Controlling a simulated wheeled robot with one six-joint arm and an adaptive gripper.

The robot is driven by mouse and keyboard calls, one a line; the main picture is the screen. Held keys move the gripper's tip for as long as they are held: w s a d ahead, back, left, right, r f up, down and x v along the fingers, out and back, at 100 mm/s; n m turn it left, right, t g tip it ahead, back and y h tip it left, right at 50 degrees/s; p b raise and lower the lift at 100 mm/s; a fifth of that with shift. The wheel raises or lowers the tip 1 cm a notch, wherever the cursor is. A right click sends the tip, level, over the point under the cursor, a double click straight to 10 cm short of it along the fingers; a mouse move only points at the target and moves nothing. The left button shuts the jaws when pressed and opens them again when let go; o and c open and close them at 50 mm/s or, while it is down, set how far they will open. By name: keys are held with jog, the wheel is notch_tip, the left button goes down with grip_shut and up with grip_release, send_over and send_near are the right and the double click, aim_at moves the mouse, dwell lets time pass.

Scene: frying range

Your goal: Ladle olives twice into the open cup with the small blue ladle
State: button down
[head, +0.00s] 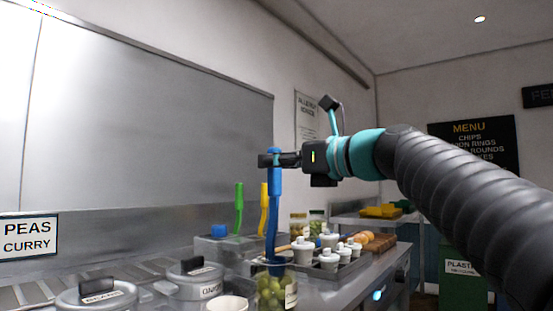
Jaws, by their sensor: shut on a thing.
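My gripper (281,159) is shut on the upper part of the small blue ladle (274,205). The ladle hangs upright, and its lower end reaches into the mouth of a clear jar of green olives (271,294). The ladle's bowl is at the jar's mouth, and I cannot tell whether it holds olives. An open white cup (228,303) stands left of the jar, cut by the picture's lower edge. Its inside is hardly visible.
Lidded pots (193,280) stand to the left. Several white lidded cups (328,260) stand on a tray to the right. Green (239,208) and yellow (264,208) handles rise behind the ladle. More jars (317,223) stand further back.

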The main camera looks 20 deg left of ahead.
aim_at(279, 184)
jog(key=shift+f+b, duration=1.25)
jog(key=shift+f, duration=0.95)
jog(key=shift+r, duration=0.15)
notch_tip(279, 184, up, 7)
jog(key=p, duration=0.7)
jog(key=shift+f, duration=0.2)
jog(key=shift+r, duration=2.95)
